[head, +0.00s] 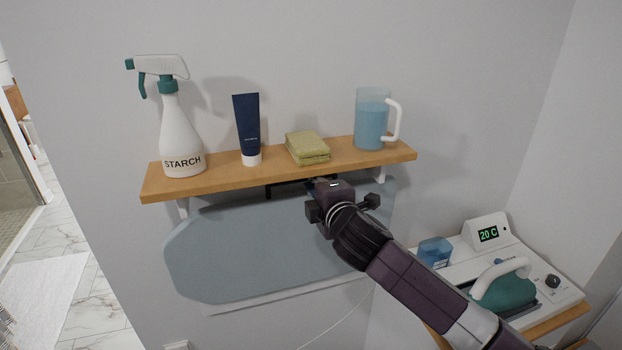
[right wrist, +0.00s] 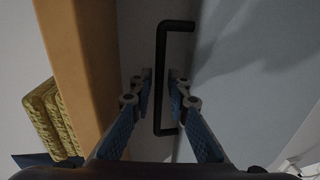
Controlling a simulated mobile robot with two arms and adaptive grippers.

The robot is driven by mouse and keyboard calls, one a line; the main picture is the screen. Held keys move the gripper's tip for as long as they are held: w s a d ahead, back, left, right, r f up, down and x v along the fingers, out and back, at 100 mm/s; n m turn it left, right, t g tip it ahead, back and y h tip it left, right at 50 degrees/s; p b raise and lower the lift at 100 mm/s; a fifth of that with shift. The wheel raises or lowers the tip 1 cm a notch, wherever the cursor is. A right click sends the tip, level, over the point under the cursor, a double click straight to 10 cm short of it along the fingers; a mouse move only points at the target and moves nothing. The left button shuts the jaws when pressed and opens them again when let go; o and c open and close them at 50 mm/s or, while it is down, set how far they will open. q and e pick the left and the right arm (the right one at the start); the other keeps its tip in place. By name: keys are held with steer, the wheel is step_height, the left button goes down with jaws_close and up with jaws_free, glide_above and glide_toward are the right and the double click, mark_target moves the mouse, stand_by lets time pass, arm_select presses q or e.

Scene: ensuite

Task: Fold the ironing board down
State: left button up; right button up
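The grey-blue ironing board (head: 270,250) is folded up flat against the wall below a wooden shelf. A black bar handle (head: 272,186) sits at its top edge, just under the shelf, and is partly hidden by my right gripper (head: 318,184). In the right wrist view, the handle (right wrist: 160,85) runs between the two fingers of my right gripper (right wrist: 162,88). The fingers are apart, with a gap on both sides of the bar. I cannot tell how deep the bar lies between them. My left gripper is not in view.
The wooden shelf (head: 220,183) is close above my right gripper. It holds a starch spray bottle (head: 181,130), a blue tube (head: 247,125), folded yellow-green cloths (head: 307,147) and a jug (head: 371,125). An iron (head: 503,290) stands on its station at the right.

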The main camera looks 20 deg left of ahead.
jaws_close()
stand_by(0.4)
